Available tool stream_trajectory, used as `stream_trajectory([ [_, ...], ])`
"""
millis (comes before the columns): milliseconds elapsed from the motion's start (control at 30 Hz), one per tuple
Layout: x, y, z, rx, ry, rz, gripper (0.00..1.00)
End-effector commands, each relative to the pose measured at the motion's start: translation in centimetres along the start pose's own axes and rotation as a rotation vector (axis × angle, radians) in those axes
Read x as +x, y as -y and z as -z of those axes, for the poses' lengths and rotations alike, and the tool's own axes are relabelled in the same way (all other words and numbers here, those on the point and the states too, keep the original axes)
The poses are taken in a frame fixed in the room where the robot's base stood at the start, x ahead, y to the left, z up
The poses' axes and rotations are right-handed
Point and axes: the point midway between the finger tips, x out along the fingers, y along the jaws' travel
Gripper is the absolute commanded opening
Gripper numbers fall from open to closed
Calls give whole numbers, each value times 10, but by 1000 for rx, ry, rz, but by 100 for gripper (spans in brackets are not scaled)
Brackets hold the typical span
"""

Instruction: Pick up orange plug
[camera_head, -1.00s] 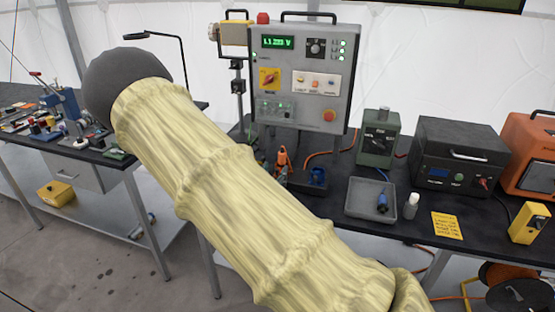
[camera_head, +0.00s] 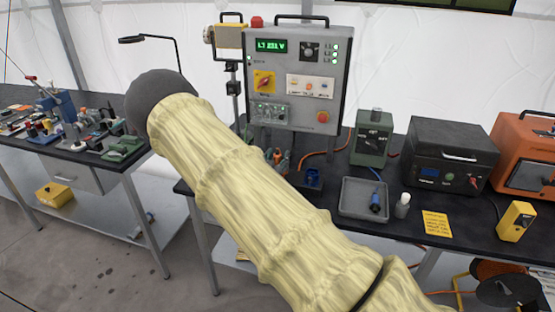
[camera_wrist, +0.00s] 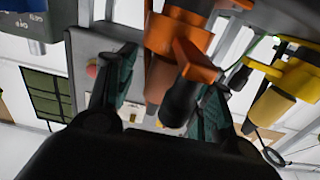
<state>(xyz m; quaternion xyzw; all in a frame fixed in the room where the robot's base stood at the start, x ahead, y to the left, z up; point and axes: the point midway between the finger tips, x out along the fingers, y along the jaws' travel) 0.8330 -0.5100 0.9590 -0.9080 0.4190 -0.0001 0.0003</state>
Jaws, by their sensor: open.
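The orange plug (camera_wrist: 196,58) hangs large in the wrist view, with a dark tip low between my fingers. My gripper (camera_wrist: 160,95) is open, with one dark green ribbed finger on each side of the plug. I cannot tell whether either finger touches it. In the head view my sleeved arm hides my gripper and most of the plug area; only a bit of orange (camera_head: 277,156) shows past the sleeve, by the foot of the grey panel.
A yellow plug (camera_wrist: 272,104) is close on the right in the wrist view. In the head view, the grey control panel (camera_head: 290,105) stands behind. A grey tray (camera_head: 351,208) with a blue connector (camera_head: 376,203), a green box (camera_head: 371,150) and a black case (camera_head: 448,150) stand to the right.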

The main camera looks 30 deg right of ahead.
Motion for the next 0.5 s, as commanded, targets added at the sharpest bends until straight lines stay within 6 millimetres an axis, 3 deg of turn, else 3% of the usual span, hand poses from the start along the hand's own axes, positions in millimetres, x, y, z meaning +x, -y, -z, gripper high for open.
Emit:
stream_trajectory([
  [267, 3, 0, 0, 0, 0, 1, 51],
  [500, 3, 0, 0, 0, 0, 1, 11],
])
